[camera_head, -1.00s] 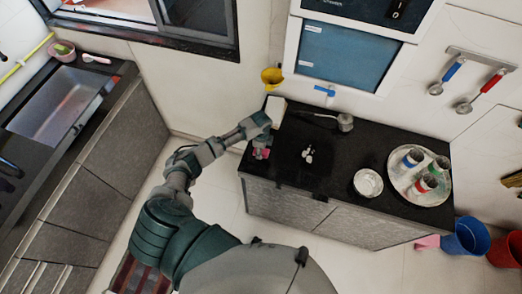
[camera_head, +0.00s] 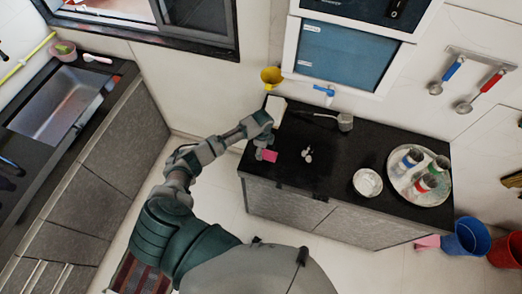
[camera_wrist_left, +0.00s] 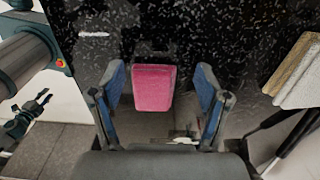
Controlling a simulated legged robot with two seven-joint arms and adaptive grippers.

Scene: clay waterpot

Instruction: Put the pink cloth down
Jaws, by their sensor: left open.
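The pink cloth (camera_head: 269,156) is a small folded-looking block at the left front of the black counter (camera_head: 330,180). My left gripper (camera_head: 263,152) is just beside it, low over the counter. In the left wrist view the cloth (camera_wrist_left: 153,88) shows between the two blue-padded fingertips of my left gripper (camera_wrist_left: 161,92). The fingers are spread, with gaps on both sides of the cloth. A dark claw (camera_wrist_left: 28,115) at the left of the wrist view looks like my right gripper; its jaw state is unclear.
A metal tray (camera_head: 398,191) with several cups is at the counter's right, beside a white bowl (camera_head: 368,183). White pebble-like pieces (camera_head: 308,155) lie right of the cloth. A pale block (camera_head: 275,110) and a metal pot (camera_head: 345,122) are behind.

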